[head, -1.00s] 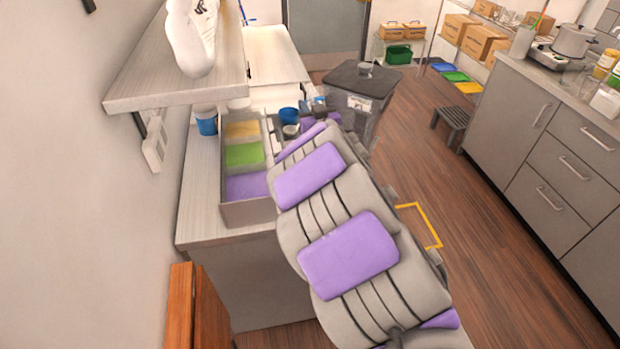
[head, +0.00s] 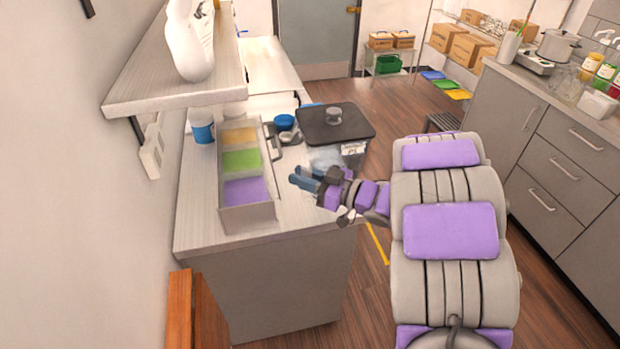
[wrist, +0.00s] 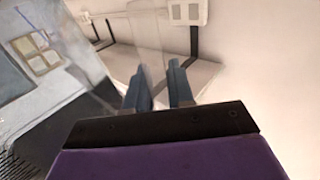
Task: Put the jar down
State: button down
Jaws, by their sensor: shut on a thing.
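The jar (head: 355,148) is a clear, boxy container with a dark lid, a grey knob and a label on its side. In the head view it looks upright at the right edge of the left counter (head: 195,215). I cannot tell whether its base touches the counter. My gripper (head: 298,178) is at its near side, fingers pointing left, shut on a clear part of the jar. In the wrist view a see-through panel shows between and beyond the fingers (wrist: 159,75), and the jar's label (wrist: 32,48) is at the left. The jar's base is hidden.
An organiser box (head: 248,215) with yellow, green and purple sections stands on the counter left of my gripper. A blue cup (head: 202,130), a blue bowl (head: 285,121) and small items stand nearby. A shelf (head: 175,92) overhangs the counter.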

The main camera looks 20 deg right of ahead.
jog(key=w+f+b, duration=0.2)
jog(key=w, duration=0.5)
jog(key=w+f+b, duration=0.1)
jog(key=w+f, duration=0.1)
jog(key=w, duration=0.6)
jog(key=shift+w+f+b, duration=0.3)
jog(key=shift+f+b, duration=0.05)
jog(key=shift+f, duration=0.05)
jog(key=c, duration=1.1)
grip_release()
jog(key=shift+d, duration=0.45)
jog(key=shift+o, duration=0.6)
jog(key=shift+a+f, duration=0.1)
jog(key=shift+a, duration=0.05)
